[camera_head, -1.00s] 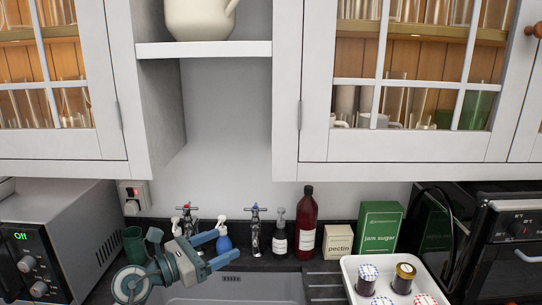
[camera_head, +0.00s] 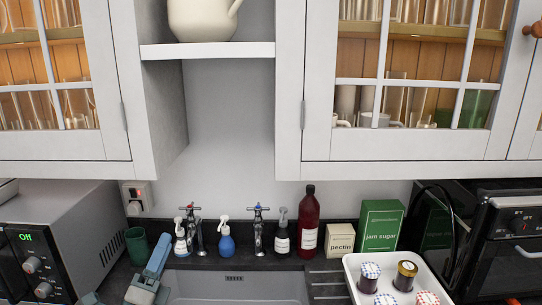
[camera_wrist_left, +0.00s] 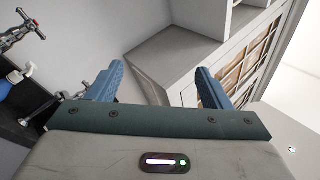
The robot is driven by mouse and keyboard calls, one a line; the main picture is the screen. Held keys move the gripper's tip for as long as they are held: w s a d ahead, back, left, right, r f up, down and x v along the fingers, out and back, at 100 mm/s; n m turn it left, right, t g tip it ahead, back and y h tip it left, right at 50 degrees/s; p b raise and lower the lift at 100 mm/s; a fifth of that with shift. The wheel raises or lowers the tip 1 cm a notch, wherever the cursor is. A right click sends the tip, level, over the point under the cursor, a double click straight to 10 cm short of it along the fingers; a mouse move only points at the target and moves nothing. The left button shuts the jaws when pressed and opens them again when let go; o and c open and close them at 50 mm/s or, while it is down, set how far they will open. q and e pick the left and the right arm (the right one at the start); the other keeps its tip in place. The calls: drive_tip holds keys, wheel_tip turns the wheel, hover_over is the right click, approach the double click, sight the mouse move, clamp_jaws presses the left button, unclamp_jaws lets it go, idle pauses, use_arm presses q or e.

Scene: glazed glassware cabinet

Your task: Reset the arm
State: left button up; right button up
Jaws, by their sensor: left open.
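My left gripper (camera_head: 155,262) is low at the left of the head view, in front of the sink's left end, with a blue finger pointing up. In the left wrist view my left gripper (camera_wrist_left: 158,82) shows its two blue fingers wide apart with nothing between them. That view looks tilted toward the white cabinet (camera_wrist_left: 180,50), and the fingers look apart from it. My right gripper is in neither view.
The sink (camera_head: 235,287) has two taps behind it. A blue spray bottle (camera_head: 227,238), a red bottle (camera_head: 308,222) and a jam sugar box (camera_head: 380,225) stand along the wall. A white tray (camera_head: 350,272) holds several jars. A microwave (camera_head: 70,235) is at left.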

use_arm(q)
drive_tip(key=s+a+f+n+g+y, duration=0.45)
drive_tip(key=a+f+n+y, duration=0.2)
drive_tip(key=f+n, duration=0.35)
drive_tip(key=s+a+f+n+g+y, duration=0.45)
drive_tip(key=f+n+y, duration=0.25)
drive_tip(key=n, duration=0.5)
drive_tip(key=s+d+f+n+g+h, duration=0.25)
drive_tip(key=s+f+g, duration=0.4)
drive_tip(key=s, duration=0.45)
drive_tip(key=s+d+f+n+g+h, duration=0.25)
drive_tip(key=s+d+f+g, duration=0.2)
drive_tip(key=s+f, duration=0.45)
drive_tip(key=a+f+g+b, duration=0.1)
drive_tip(key=a+f+b, duration=0.1)
drive_tip(key=f, duration=1.4)
drive_tip(key=a+f+b, duration=0.1)
drive_tip(key=a+f, duration=0.1)
drive_tip(key=f, duration=1.4)
drive_tip(key=s+a+f+g+b, duration=0.1)
drive_tip(key=s+f+b, duration=0.2)
drive_tip(key=s+f, duration=1.6)
wheel_tip(320, 180, down, 4)
drive_tip(key=shift+s+r+g, duration=0.1)
drive_tip(key=shift+s+g, duration=0.05)
drive_tip(key=shift+g, duration=0.15)
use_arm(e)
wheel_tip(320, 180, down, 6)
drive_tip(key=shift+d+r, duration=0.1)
